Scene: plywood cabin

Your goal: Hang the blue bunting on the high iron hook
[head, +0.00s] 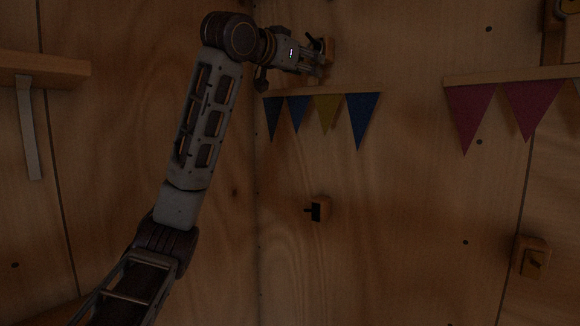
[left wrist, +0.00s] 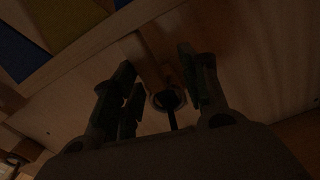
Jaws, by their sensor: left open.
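The bunting, a wooden bar (head: 345,88) with blue flags (head: 363,114) and one yellow flag, is level against the plywood wall, just below the high hook's wooden block (head: 328,49). My left gripper (head: 314,60) is at that block, above the bar, and partly covers the dark hook. In the left wrist view my gripper (left wrist: 160,78) is open. Its fingers stand apart on either side of a wooden tab and a ring (left wrist: 167,99), with a dark rod at the ring. The picture is too dark to tell whether the ring is around the hook. My right gripper is not in view.
A lower hook on a wooden block (head: 319,209) is on the wall below the bunting. A red bunting (head: 470,112) hangs at the right. Another block (head: 531,257) is at lower right, and a wooden shelf (head: 45,68) at left.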

